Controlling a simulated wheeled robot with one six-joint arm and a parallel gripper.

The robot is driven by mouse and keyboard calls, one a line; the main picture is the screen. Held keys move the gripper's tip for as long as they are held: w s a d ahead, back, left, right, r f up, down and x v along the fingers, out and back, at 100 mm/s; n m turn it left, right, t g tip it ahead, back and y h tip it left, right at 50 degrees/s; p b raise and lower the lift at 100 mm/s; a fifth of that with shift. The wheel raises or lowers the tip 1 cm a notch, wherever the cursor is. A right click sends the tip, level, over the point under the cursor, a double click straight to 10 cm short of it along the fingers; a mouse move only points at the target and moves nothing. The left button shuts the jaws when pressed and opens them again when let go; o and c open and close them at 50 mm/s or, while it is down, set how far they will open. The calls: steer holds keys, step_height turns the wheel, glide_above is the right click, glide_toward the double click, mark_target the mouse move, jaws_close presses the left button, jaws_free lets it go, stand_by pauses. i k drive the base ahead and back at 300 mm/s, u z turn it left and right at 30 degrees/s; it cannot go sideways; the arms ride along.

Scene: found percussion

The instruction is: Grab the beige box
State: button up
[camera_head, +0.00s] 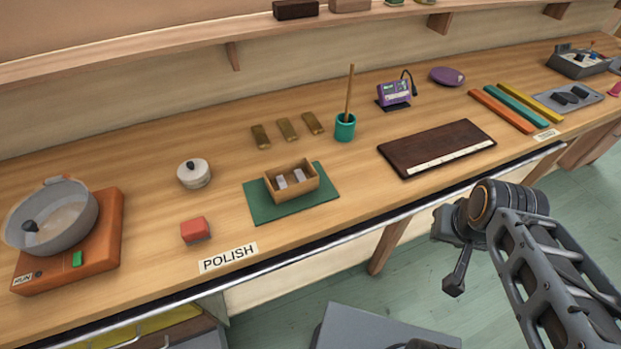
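A small open tan-beige wooden box (298,192) with light grey pieces inside sits on a green mat (262,212) at the middle of the counter. A second, closed pinkish-tan box (349,5) stands on the upper shelf, cut off by the top edge. My gripper (452,262) is at the right, in front of the counter edge, well away from both boxes. It is seen at an angle, partly hidden by its own wrist, so its opening is unclear. Nothing shows in it.
Left of the mat are a red block (195,230), a lidded white pot (194,174) and a pan (55,217) on an orange burner. Behind are brass bars (287,128) and a teal cup (345,128) with a stick. A dark board (435,146) lies to the right.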

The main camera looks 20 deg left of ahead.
mark_target(294, 189)
steer(key=k, duration=1.05)
steer(key=u, duration=0.9)
steer(key=i, duration=1)
steer(key=k, duration=0.5)
steer(key=z, duration=1.4)
steer(key=i, duration=1.25)
steer(key=u, duration=2.4)
